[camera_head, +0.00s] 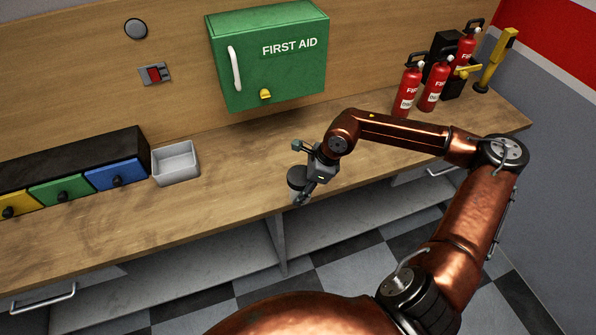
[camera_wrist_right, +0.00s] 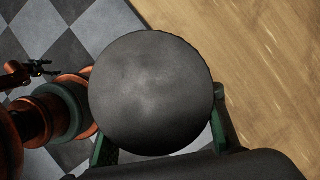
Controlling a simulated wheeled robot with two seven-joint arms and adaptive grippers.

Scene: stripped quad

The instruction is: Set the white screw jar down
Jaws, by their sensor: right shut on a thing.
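The screw jar shows mostly as its round dark lid (camera_head: 297,178) in the head view, close to the counter's front edge. In the right wrist view the lid (camera_wrist_right: 150,92) fills the middle and hides most of the body below it. My right gripper (camera_head: 303,173) is shut on the jar, with one finger on each side. The jar overlaps both floor and counter in the wrist view; I cannot tell whether its base touches the counter. My left gripper is not in the head view.
The wooden counter (camera_head: 235,185) is clear left of the jar. A grey tray (camera_head: 176,163) and coloured drawers (camera_head: 115,175) stand further left. A green first aid cabinet (camera_head: 270,55) hangs on the wall. Red fire extinguishers (camera_head: 408,92) stand at the right. Checkered floor (camera_head: 340,285) lies below the front edge.

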